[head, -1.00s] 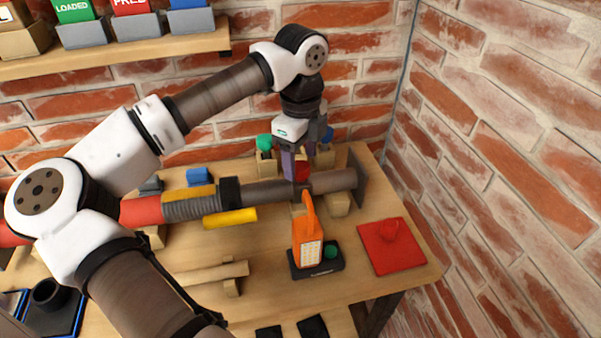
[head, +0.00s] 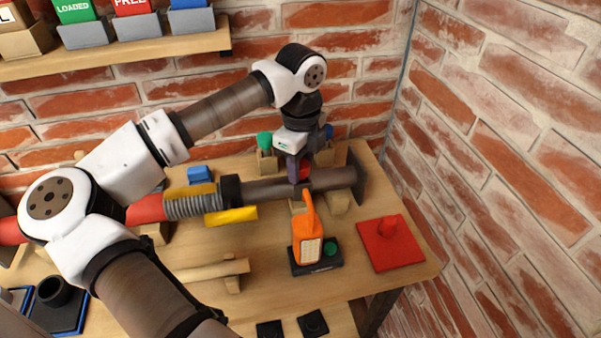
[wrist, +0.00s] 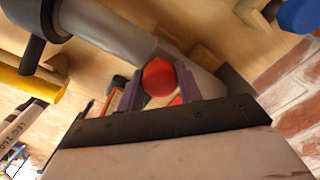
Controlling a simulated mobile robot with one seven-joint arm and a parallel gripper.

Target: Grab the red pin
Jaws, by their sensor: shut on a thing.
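The red pin (wrist: 158,78) shows its round red head between my gripper's two purple fingers in the wrist view. My gripper (wrist: 160,90) is shut on it, with one finger on each side. In the head view the red pin (head: 305,172) is partly hidden behind my gripper (head: 298,171), which points down at the grey tube (head: 265,190). The head sits at the tube's right part. The pin's lower part is hidden, so I cannot tell how deep it sits.
An orange lamp (head: 305,238) stands close in front of the tube. A green ball (head: 264,139) and a blue knob (head: 328,131) sit behind it on wooden blocks. A red plate (head: 405,250) lies at right. Brick walls close the back and right.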

